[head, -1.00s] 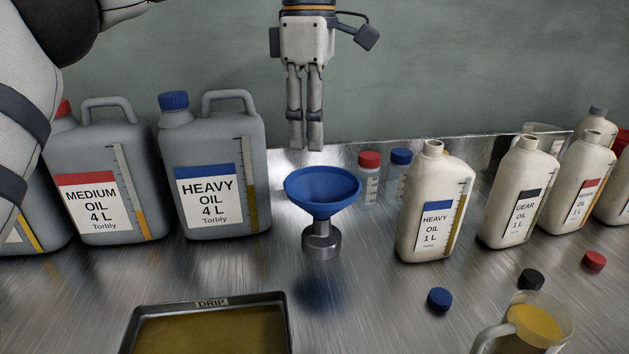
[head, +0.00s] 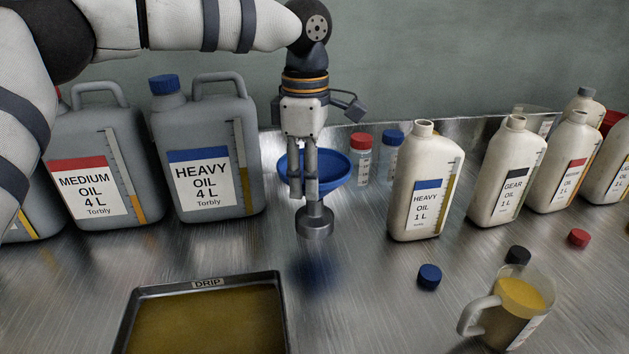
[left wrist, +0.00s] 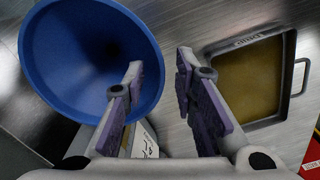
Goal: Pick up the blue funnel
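The blue funnel (head: 337,166) stands upright in a small round metal holder (head: 315,222) on the bench, its wide mouth facing up. My left gripper (head: 311,188) points down in front of the funnel and hides part of its bowl in the head view. In the left wrist view the funnel (left wrist: 75,55) fills the upper left, with one finger overlapping its right rim. I cannot tell whether a finger touches the funnel. My right gripper is not in view.
Heavy (head: 205,150) and medium (head: 92,170) oil jugs stand left of the funnel. A drip tray (head: 205,283) is in front. Capped small bottles (head: 359,165) stand behind, white oil bottles (head: 424,185) to the right. A filled jug (head: 510,310) and loose caps (head: 429,277) lie front right.

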